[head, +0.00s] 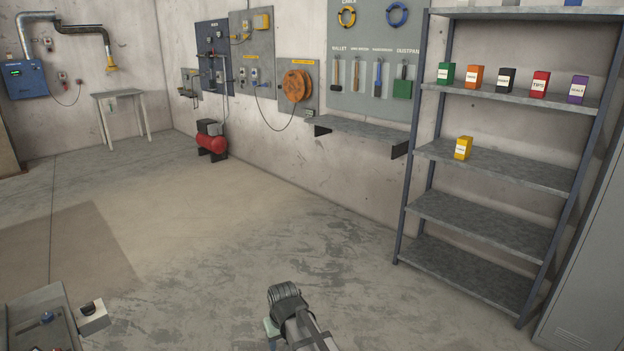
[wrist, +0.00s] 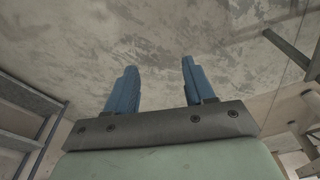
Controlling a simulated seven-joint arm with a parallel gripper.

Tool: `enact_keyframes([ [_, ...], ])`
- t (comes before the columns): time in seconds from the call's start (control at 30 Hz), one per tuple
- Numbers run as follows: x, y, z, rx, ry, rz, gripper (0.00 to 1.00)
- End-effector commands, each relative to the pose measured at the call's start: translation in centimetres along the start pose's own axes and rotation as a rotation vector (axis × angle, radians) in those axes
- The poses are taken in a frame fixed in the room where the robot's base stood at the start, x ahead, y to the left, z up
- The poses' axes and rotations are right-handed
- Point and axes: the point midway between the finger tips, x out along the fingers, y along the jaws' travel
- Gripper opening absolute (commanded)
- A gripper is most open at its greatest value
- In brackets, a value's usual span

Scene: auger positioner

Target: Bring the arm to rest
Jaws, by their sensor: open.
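My gripper (wrist: 158,88) shows in the wrist view with its two blue fingers apart and nothing between them. Bare concrete floor lies beyond the fingertips. In the head view part of my arm (head: 294,310) shows at the bottom middle, over the floor. The fingers cannot be made out there. The arm is apart from the shelf and the walls.
A metal shelf rack (head: 490,176) with several small colored boxes stands at the right, beside a grey locker (head: 590,270). A wall shelf (head: 360,131) hangs under a tool board. A red compressor (head: 212,143) sits by the wall. The middle floor is clear.

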Motion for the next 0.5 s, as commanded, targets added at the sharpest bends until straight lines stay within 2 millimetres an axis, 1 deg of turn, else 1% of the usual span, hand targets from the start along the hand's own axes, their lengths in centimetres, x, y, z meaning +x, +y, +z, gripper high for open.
enact_keyframes([
  [0.03,0.8,2.2,1.5,0.036,-0.013,0.005,0.53],
  [0.2,3.2,7.9,5.6,0.142,-0.047,0.019,0.53],
  [0.3,4.4,11.0,8.3,0.204,-0.068,0.025,0.53],
  [0.4,5.5,13.7,11.0,0.263,-0.087,0.031,0.53],
  [0.5,6.3,15.7,13.3,0.313,-0.102,0.034,0.53],
])
